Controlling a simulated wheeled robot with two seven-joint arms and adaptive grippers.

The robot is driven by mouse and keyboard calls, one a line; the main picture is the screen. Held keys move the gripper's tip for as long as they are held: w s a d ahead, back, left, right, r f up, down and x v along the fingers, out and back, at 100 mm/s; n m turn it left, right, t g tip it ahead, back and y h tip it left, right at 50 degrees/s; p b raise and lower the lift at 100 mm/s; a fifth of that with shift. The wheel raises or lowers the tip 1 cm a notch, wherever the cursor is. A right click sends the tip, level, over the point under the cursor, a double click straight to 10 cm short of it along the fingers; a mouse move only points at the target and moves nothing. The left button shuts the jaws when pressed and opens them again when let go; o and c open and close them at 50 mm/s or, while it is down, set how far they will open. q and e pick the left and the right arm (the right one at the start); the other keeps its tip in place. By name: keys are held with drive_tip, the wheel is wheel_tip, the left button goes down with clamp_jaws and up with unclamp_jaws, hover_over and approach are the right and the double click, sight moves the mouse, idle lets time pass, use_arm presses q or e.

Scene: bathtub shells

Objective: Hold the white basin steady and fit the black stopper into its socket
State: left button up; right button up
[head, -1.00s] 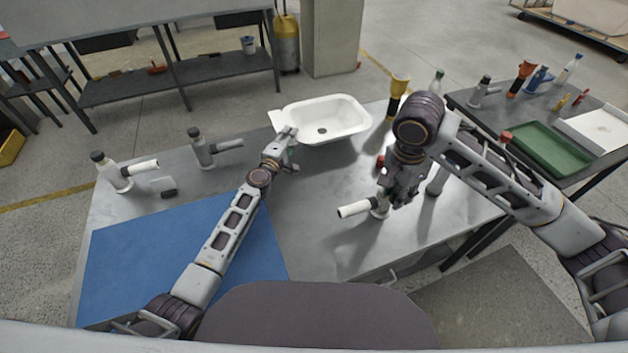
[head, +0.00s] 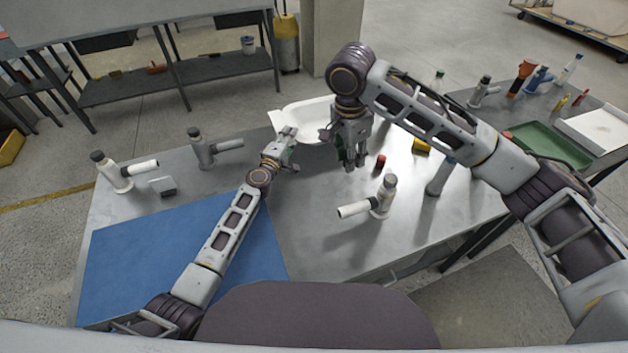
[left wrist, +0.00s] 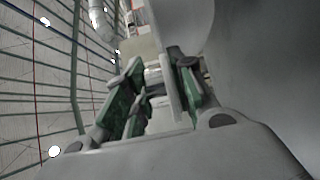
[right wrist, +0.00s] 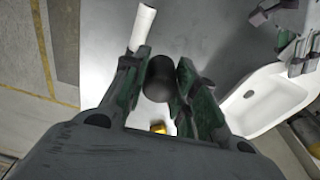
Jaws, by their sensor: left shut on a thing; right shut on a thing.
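The white basin (head: 303,113) stands at the table's far edge, and my right arm covers part of it. My left gripper (head: 287,151) is shut on the basin's near-left edge; its fingers also show in the left wrist view (left wrist: 160,92). My right gripper (head: 350,160) is shut on the black stopper (right wrist: 158,78), held above the table beside the basin, apart from it. The stopper cannot be made out in the head view. In the right wrist view the basin (right wrist: 282,97) lies to the right, with its dark round socket (right wrist: 249,94) visible in its floor.
A fitting with a white pipe (head: 356,209) stands right of centre, near a red piece (head: 380,162) and a yellow piece (head: 420,146). More fittings (head: 115,172) stand at the left. A side table with a green tray (head: 545,143) is at the right.

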drive_tip(key=w+a+f+n, duration=0.2)
drive_tip(key=w+a+f, duration=0.1)
drive_tip(key=w+a, duration=0.35)
drive_tip(key=w+d+f+n+y, duration=0.1)
drive_tip(key=w+d+f+n, duration=0.3)
drive_tip(key=n, duration=0.9)
drive_tip(key=shift+w+f+t+y, duration=0.35)
drive_tip(key=shift+w+f, duration=0.2)
drive_tip(key=shift+f, duration=1.2)
drive_tip(key=shift+f, duration=0.1)
drive_tip(key=shift+f, duration=2.4)
drive_tip(key=shift+f, duration=0.15)
